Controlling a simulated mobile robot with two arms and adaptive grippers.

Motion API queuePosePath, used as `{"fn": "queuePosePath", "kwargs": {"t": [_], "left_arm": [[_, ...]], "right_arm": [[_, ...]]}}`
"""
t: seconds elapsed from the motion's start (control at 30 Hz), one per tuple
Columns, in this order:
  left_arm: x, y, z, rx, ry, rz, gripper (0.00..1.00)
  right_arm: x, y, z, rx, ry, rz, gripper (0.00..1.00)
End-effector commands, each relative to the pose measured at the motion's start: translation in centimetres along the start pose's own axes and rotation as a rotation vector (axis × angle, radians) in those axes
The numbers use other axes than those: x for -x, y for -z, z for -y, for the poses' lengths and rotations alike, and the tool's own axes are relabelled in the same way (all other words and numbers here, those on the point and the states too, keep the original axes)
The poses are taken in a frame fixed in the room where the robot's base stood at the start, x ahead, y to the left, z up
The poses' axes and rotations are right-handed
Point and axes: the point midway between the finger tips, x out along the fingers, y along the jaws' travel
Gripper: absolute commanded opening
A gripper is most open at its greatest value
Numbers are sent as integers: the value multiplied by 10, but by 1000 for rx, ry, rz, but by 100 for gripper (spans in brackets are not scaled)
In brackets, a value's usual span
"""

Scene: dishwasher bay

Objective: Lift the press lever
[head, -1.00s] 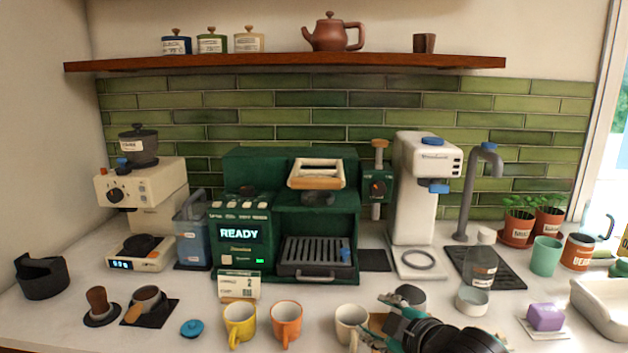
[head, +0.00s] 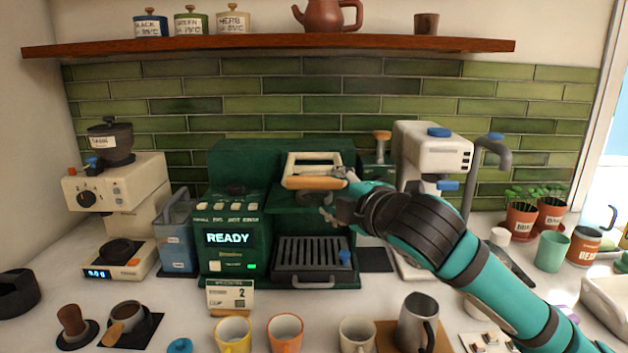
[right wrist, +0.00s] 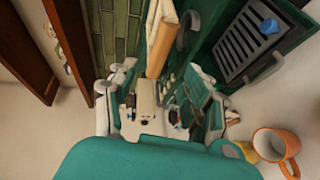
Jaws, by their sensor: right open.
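The press lever (head: 313,183) is a cream frame with a wooden front bar, lying low on top of the green coffee machine (head: 237,170). My right gripper (head: 338,196) is open at the right end of the bar, with one finger near bar height and the other below it. In the right wrist view the wooden bar (right wrist: 160,45) runs down towards the gap between my open fingers (right wrist: 157,97). I cannot tell whether they touch it. My left gripper is not in view.
My right arm crosses in front of the white dispenser (head: 433,150). Yellow (head: 233,335), orange (head: 285,333) and cream (head: 357,335) mugs and a steel pitcher (head: 418,322) stand in front. A wooden shelf (head: 270,44) hangs above. A drip tray (head: 312,257) sits below the lever.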

Motion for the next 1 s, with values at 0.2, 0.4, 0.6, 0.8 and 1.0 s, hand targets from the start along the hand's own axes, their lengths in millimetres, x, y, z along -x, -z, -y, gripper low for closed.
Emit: {"fn": "queuePosePath", "kwargs": {"t": [0.2, 0.4, 0.6, 0.8, 1.0], "left_arm": [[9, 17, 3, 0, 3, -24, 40], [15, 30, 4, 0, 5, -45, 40], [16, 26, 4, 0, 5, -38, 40], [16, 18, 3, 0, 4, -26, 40], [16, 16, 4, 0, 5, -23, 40]], "right_arm": [[-49, 1, -1, -1, 2, 1, 49], [-82, 0, -2, -1, 0, 1, 49], [-97, 0, 0, 1, -1, 0, 49], [-99, 0, 0, 1, -1, 0, 49], [-99, 0, 0, 1, -1, 0, 38]]}}
